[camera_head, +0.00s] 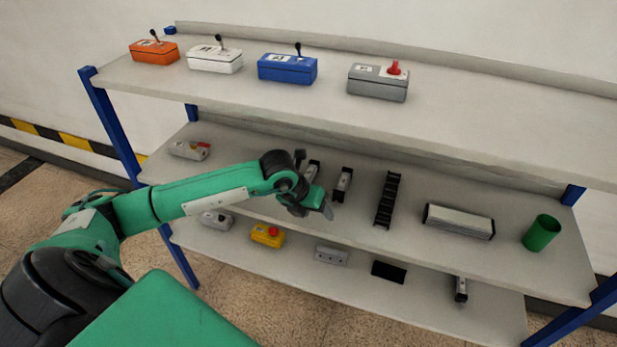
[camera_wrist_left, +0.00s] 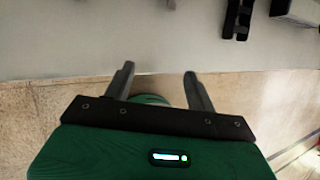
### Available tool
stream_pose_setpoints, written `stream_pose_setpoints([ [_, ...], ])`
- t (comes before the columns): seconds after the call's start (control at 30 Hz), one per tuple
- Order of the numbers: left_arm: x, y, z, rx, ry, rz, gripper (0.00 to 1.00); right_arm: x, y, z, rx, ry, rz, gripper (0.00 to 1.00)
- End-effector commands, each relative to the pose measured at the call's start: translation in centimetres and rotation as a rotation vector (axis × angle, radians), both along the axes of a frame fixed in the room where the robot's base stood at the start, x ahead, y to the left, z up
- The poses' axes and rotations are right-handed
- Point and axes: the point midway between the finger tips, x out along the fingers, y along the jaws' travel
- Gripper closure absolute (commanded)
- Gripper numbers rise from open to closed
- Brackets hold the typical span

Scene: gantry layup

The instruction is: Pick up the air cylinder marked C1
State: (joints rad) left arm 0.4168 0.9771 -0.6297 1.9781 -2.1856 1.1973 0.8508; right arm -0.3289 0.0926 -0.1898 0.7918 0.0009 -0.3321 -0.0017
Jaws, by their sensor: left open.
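Two small grey-and-black air cylinders lie on the middle shelf: one (camera_head: 312,172) partly behind my left gripper, another (camera_head: 342,183) just to its right. A third similar cylinder (camera_head: 461,289) lies on the bottom shelf at the right. I cannot read a C1 mark on any of them. My left gripper (camera_head: 326,208) is near the front edge of the middle shelf, close to the first two cylinders. In the left wrist view the fingers (camera_wrist_left: 159,85) are apart with nothing held between them, and no cylinder can be made out for certain. My right gripper is not in view.
A black cable chain (camera_head: 388,199), a ribbed grey block (camera_head: 459,221) and a green cup (camera_head: 541,233) stand right on the middle shelf (camera_head: 510,250). Switch boxes line the top shelf (camera_head: 460,105) above. A yellow box (camera_head: 267,236) and others sit below.

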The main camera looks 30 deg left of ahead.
Motion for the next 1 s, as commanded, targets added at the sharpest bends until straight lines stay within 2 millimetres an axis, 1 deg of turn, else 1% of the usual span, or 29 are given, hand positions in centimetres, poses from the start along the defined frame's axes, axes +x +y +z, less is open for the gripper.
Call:
stream_pose_setpoints([
  [0.03, 0.4, 2.5, 0.3, 0.090, 0.007, 0.036, 0.44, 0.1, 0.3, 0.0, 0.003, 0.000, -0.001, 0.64],
  [0.1, 0.6, 5.2, 0.7, 0.186, 0.018, 0.081, 0.44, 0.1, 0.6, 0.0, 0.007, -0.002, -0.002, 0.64],
  [0.2, 0.8, 7.5, 1.2, 0.268, 0.025, 0.125, 0.44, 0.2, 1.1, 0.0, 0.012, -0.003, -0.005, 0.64],
  [0.23, 0.9, 8.0, 1.3, 0.280, 0.026, 0.132, 0.44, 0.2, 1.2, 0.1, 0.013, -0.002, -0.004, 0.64],
  [0.37, 2.2, 8.8, 1.5, 0.301, 0.029, 0.146, 0.44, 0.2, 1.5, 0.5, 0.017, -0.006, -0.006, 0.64],
  [0.47, 4.0, 9.1, 1.6, 0.297, 0.029, 0.146, 0.44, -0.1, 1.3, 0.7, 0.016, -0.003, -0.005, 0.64],
  [0.7, 8.1, 10.1, 1.6, 0.296, 0.029, 0.144, 0.44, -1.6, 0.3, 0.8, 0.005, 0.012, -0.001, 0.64],
  [0.8, 9.7, 10.4, 1.5, 0.295, 0.030, 0.142, 0.44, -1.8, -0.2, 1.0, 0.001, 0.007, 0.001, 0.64],
  [0.9, 11.0, 10.7, 1.5, 0.295, 0.029, 0.141, 0.44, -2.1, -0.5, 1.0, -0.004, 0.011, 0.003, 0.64],
  [1.0, 11.9, 11.0, 1.4, 0.296, 0.030, 0.141, 0.44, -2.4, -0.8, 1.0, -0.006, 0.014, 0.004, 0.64],
])
